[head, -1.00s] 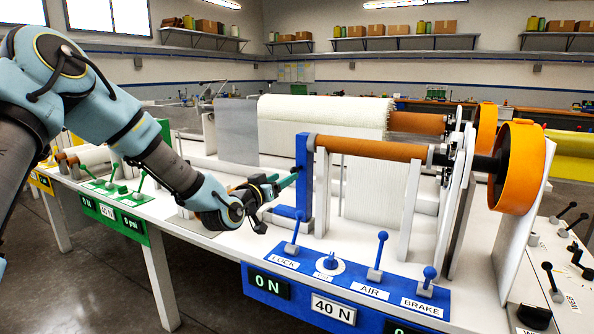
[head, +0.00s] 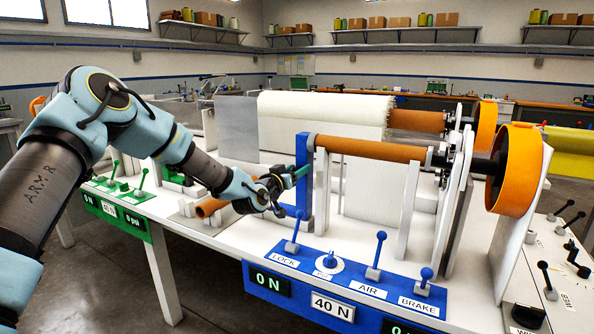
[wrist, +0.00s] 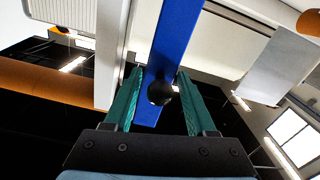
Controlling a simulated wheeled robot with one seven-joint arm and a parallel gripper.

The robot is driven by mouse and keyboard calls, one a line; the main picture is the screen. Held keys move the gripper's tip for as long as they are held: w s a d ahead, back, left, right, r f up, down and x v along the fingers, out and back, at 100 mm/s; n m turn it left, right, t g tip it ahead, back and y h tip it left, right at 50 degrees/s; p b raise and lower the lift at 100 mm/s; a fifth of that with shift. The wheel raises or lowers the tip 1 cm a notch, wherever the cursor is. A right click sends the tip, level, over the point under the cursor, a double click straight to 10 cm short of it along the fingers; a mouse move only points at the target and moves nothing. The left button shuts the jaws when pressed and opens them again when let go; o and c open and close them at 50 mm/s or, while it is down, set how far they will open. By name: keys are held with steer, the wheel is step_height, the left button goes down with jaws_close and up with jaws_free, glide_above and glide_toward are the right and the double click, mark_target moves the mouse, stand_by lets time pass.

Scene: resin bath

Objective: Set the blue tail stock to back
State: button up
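The blue tail stock (head: 304,190) is an upright blue post at the left end of the front brown roller (head: 370,149). A black round knob (wrist: 160,92) is on its face in the wrist view. My gripper (head: 300,173) is at the post's left side. In the wrist view the green fingers (wrist: 160,75) stand apart, one on each side of the blue post (wrist: 172,45) and the knob. Narrow gaps show beside the knob, so no firm hold is visible. My gripper's body hides the foot of the post in part.
A blue panel (head: 272,284) with LOCK, AIR and BRAKE levers is in front below the post. The green panel (head: 118,213) stands left, under my arm. An orange wheel (head: 515,170) is at the right.

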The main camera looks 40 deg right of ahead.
jaws_close()
stand_by(0.5)
steer(key=w+a+b, duration=0.2)
steer(key=w+b, duration=0.2)
steer(key=w, duration=0.4)
steer(key=shift+a, duration=0.35)
steer(key=shift+w, duration=0.15)
steer(key=shift+o, duration=0.9)
jaws_free()
